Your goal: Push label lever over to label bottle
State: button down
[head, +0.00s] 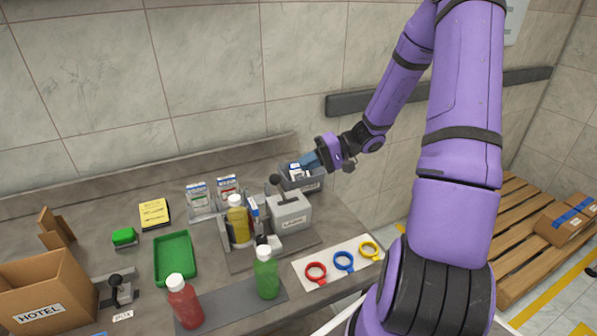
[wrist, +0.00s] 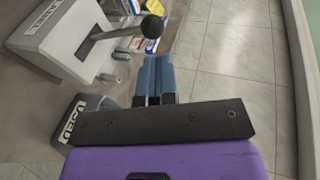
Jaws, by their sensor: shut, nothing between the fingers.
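The label machine is a grey box (head: 291,211) with a label plate on its front; it also shows at upper left in the wrist view (wrist: 68,35). Its lever ends in a black ball knob (head: 275,179), seen on a slanted metal rod in the wrist view (wrist: 152,26). A yellow bottle (head: 238,222) stands upright just left of the machine. My gripper (head: 303,163) is shut and empty, to the right of the knob and behind the machine. In the wrist view its blue fingers (wrist: 157,65) are close together, and the knob is apart from them.
A grey bin (head: 305,182) with small boxes sits under my gripper. A red bottle (head: 183,302) and a green bottle (head: 266,274) stand in front. A green tray (head: 174,257), coloured rings (head: 344,261) and a second black-knobbed lever (head: 116,283) are nearby.

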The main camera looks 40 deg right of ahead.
jog(key=v, duration=0.8)
jog(key=shift+r, duration=0.3)
jog(key=shift+w, duration=0.1)
jog(key=s+a+r+n+g+h, duration=0.3)
jog(key=s+a+r+g+h, duration=0.3)
jog(key=a+r, duration=0.65)
jog(key=s+a+r+t+h, duration=0.3)
jog(key=s+r, duration=0.1)
jog(key=s, duration=0.3)
jog(key=s+a+r+t+h, duration=0.2)
jog(key=s+a+r+h, duration=0.1)
jog(key=s, duration=0.4)
jog(key=shift+a+r+n+t+h, duration=0.3)
jog(key=shift+r+n+t+h, duration=0.15)
jog(key=shift+r, duration=0.2)
dwell(0.9)
